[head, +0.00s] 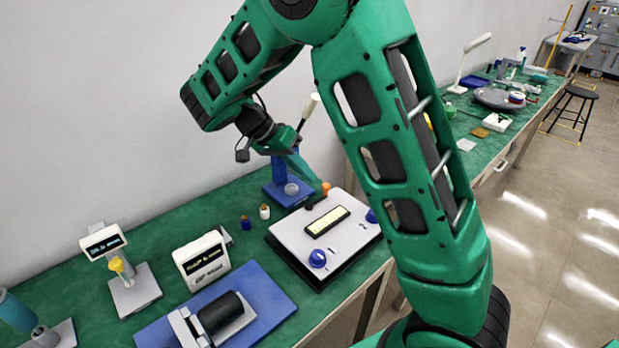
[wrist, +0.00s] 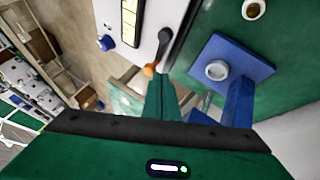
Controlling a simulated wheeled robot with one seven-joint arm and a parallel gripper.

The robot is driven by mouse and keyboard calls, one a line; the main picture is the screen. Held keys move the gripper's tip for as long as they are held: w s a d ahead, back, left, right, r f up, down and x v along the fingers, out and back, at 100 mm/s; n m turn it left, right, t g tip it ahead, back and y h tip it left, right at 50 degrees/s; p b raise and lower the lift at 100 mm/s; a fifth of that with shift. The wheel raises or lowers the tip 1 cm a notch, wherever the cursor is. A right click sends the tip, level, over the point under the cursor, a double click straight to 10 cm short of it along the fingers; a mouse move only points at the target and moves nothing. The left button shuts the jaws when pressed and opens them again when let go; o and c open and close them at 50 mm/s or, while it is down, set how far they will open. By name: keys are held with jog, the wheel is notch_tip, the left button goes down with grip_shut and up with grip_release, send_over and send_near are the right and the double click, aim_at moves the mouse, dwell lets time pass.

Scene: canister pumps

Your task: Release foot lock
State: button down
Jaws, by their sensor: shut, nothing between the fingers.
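My gripper (head: 315,178) is shut and empty, its green fingers pointing down beside a black lever (head: 316,201) with an orange knob (head: 326,188). The lever sits at the back corner of a white panel (head: 291,233) on a dark base. In the wrist view my fingertips (wrist: 161,80) appear close to the orange knob (wrist: 149,71); I cannot tell whether they touch. The black lever arm (wrist: 164,42) shows beside them. A blue stand (head: 270,188) with a pale round cup stands just behind. No part is clearly recognisable as the foot lock.
The panel has blue knobs (head: 317,258) and a yellow strip display (head: 327,221). Small bottles (head: 265,212) stand to its left. A white display unit (head: 202,259), a blue plate (head: 265,291) and a scale-like stand (head: 135,287) occupy the green bench (head: 176,228). The wall is close behind.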

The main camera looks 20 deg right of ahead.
jog(key=v, duration=0.8)
jog(key=shift+f, duration=0.1)
